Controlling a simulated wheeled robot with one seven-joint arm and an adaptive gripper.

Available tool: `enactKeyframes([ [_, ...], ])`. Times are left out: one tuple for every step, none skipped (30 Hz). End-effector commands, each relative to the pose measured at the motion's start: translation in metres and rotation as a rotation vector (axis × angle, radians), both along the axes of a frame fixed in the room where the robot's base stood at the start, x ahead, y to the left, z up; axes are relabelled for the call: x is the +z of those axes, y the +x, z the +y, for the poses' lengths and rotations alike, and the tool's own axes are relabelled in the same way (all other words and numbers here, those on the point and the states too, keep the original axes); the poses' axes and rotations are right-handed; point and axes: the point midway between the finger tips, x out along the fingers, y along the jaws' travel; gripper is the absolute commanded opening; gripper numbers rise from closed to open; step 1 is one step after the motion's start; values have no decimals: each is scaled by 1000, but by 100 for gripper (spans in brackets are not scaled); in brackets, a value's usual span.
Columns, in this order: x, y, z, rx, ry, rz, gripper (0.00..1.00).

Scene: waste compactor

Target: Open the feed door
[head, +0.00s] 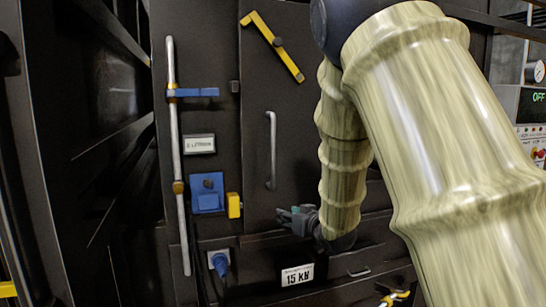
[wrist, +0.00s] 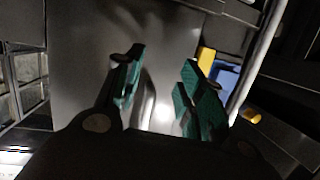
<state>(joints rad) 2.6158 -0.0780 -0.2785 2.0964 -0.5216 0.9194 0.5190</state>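A dark door panel (head: 300,115) with a vertical silver bar handle (head: 271,150) fills the middle of the head view. It looks closed; I cannot tell for certain that it is the feed door. A yellow lever (head: 272,46) sits slanted near its top. My gripper (head: 297,217) is low in front of the panel, below and right of the bar handle. In the wrist view my gripper (wrist: 158,92) has its teal-padded fingers apart, with a grey surface beyond. A pale curved shape between them is too dark to name. Nothing is visibly held.
Left of the panel stands a long silver rod (head: 177,135) with a blue handle (head: 199,92). A blue box (head: 207,193), a yellow block (head: 234,205) and a blue plug (head: 220,264) are below. A control panel reading OFF (head: 537,98) is at right. My arm hides the panel's right side.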

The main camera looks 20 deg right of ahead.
Motion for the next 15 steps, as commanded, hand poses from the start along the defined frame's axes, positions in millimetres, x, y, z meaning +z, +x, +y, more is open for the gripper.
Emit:
enactKeyframes([
  [40,4,-1,12,-3,-49,39],
  [59,6,-2,18,-3,-73,39],
  [83,7,-3,26,-5,-105,39],
  [99,7,-3,32,-5,-124,39],
  [115,7,-4,37,-6,-144,39],
  [134,7,-4,45,-7,-168,39],
  [146,7,-4,50,-8,-183,39],
  [156,6,-4,53,-8,-195,39],
  [169,5,-5,57,-9,-211,39],
  [176,5,-5,60,-11,-219,39],
  [182,4,-5,62,-11,-225,39],
  [188,4,-5,65,-12,-233,39],
  [191,4,-5,66,-12,-237,39],
  [194,4,-5,67,-12,-240,39],
  [196,5,-5,68,-12,-242,39],
])
